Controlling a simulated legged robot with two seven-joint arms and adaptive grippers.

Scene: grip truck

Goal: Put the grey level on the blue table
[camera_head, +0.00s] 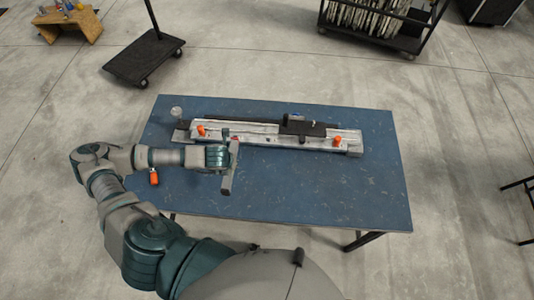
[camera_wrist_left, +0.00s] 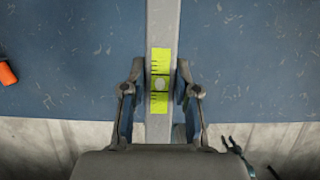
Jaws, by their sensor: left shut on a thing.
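The grey level (camera_head: 229,177) is a narrow bar over the left part of the blue table (camera_head: 310,200). My left gripper (camera_head: 229,157) is shut on it near its middle. In the left wrist view the level (camera_wrist_left: 162,30) runs lengthwise between the two fingers (camera_wrist_left: 160,92), with its yellow-green vial window between them. The blue table (camera_wrist_left: 60,60) shows below it on both sides. I cannot tell whether the level touches the tabletop or hangs just above it. My right gripper is in neither view.
A long metal fixture (camera_head: 258,134) with orange-handled clamps and a dark block lies across the table's back. A clear cup-like object (camera_head: 177,113) stands at the back left. An orange-handled item (camera_head: 154,177) is near the left edge. The table's front right is clear.

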